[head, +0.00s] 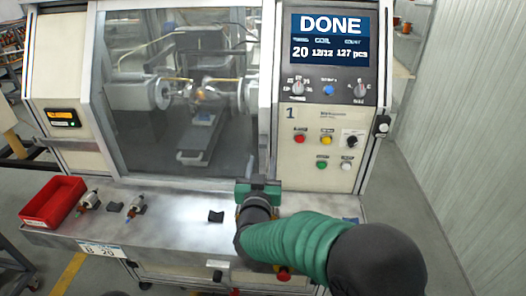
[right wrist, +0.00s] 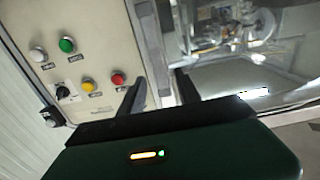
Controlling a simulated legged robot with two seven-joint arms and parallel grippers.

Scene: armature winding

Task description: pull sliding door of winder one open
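Winder one, marked "1", fills the head view. Its clear sliding door (head: 150,45) covers the front opening, and through it I see the winding spindle and an armature (head: 205,93). The door's pale right frame (head: 266,75) stands beside the control panel. My right gripper (head: 258,184) is low in front of this frame, above the steel ledge. In the right wrist view, its two dark fingers (right wrist: 161,74) are spread apart, with the pale frame (right wrist: 148,40) beyond the gap. I cannot tell whether they touch it. A handle is not clearly visible. My left gripper is out of view.
The control panel (head: 322,120) has several buttons and a screen (head: 330,40) reading DONE. A red tray (head: 53,202), two armatures (head: 133,207) on small holders and an empty dark holder (head: 216,216) are on the ledge (head: 180,225). A ribbed wall stands at the right.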

